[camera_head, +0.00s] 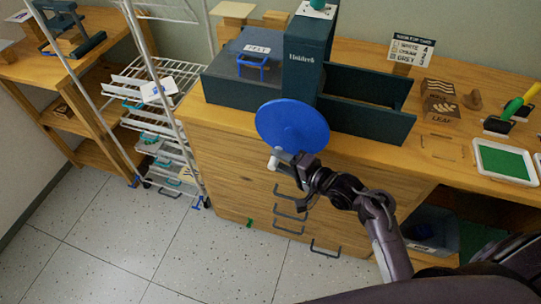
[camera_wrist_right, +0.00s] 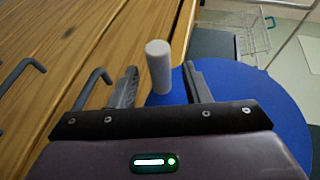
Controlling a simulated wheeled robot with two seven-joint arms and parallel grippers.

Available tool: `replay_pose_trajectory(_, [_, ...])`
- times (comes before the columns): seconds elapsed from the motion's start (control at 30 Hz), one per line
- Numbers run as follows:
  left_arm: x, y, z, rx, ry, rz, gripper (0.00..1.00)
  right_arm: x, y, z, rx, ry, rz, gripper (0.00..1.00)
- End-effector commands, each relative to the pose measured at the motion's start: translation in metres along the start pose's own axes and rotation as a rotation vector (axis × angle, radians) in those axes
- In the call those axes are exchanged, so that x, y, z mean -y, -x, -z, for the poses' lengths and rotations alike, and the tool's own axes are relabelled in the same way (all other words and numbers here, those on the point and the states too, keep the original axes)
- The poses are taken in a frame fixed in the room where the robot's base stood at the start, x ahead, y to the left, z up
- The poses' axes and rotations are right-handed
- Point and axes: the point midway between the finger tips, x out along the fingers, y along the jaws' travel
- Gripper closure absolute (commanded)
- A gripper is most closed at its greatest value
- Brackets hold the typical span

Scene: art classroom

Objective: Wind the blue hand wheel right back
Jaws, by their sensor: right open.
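The blue hand wheel (camera_head: 292,125) is a flat disc on the front of the dark press (camera_head: 307,55) at the counter's edge. It also shows in the right wrist view (camera_wrist_right: 245,95). Its pale grey handle peg (camera_head: 272,163) sticks out at the wheel's lower left. My right gripper (camera_head: 282,160) is at the peg. In the right wrist view the peg (camera_wrist_right: 158,66) stands between the two open fingers (camera_wrist_right: 160,85), with gaps at both sides. The left gripper is not in view.
The wooden counter (camera_head: 228,120) has drawers with dark handles (camera_head: 290,212) below the wheel. A white wire rack (camera_head: 150,90) stands at the left. A green ink tray (camera_head: 505,160) and stamp blocks (camera_head: 440,105) lie at the right.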

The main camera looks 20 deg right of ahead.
Motion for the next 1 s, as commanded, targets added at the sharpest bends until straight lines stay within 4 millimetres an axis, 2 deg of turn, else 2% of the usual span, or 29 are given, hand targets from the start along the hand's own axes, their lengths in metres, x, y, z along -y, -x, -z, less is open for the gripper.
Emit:
replay_pose_trajectory(0.1, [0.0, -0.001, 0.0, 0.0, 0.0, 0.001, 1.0, 0.0, -0.021, 0.0, 0.001, 0.0, 0.001, 0.57])
replay_pose_trajectory(0.3, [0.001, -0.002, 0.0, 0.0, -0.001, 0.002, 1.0, 0.0, -0.04, 0.0, 0.0, 0.002, -0.001, 0.57])
replay_pose_trajectory(0.63, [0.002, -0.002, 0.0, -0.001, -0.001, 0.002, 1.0, -0.001, -0.043, 0.0, 0.0, 0.003, -0.003, 0.58])
replay_pose_trajectory(0.93, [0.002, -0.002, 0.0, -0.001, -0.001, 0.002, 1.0, -0.001, -0.043, 0.0, 0.0, 0.003, -0.003, 0.97])
replay_pose_trajectory(1.0, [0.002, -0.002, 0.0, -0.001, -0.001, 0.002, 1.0, -0.001, -0.043, 0.0, 0.0, 0.003, -0.003, 1.0])
